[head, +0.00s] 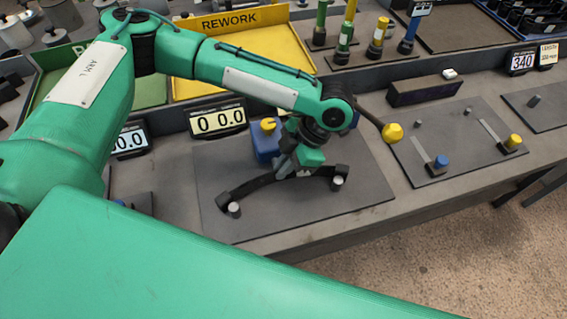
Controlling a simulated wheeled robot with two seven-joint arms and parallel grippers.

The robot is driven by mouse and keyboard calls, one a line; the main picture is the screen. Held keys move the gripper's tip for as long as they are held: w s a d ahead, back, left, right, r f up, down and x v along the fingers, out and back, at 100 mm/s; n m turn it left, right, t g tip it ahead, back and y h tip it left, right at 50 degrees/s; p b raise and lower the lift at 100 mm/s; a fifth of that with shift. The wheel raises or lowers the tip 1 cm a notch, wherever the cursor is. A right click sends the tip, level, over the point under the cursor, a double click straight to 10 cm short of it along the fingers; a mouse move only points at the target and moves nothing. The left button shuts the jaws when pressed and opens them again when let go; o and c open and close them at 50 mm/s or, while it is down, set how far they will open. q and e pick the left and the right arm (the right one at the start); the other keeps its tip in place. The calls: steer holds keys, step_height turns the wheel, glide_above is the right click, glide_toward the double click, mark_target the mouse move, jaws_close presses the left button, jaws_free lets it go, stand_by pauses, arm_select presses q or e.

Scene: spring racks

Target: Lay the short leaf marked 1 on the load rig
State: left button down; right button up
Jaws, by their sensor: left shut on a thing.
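A dark curved leaf (254,183) lies low over the grey plate of the load rig (220,170). Its ends are at two pale-topped posts, one at the left (234,209) and one at the right (337,182); I cannot tell whether it rests on them. No mark on the leaf is readable. My left gripper (287,170) reaches down from above and is shut on the leaf near its middle, hiding part of it. A blue block (265,142) with a yellow knob stands just behind the leaf. My right gripper is not in view.
A display reading 0 0.0 (217,121) stands behind the rig. A lever with a yellow ball (392,132) sticks out at the right. Further right is a plate with blue and yellow pegs (470,130). The yellow REWORK tray (190,87) is at the back.

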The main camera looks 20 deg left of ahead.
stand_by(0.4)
arm_select(q)
steer(key=shift+r+p, duration=0.1)
steer(key=shift+p, duration=0.45)
steer(key=shift+s+d+p, duration=0.35)
steer(key=shift+s, duration=0.2)
stand_by(1.3)
steer(key=shift+f, duration=0.2)
stand_by(0.4)
steer(key=c, duration=1)
jaws_free()
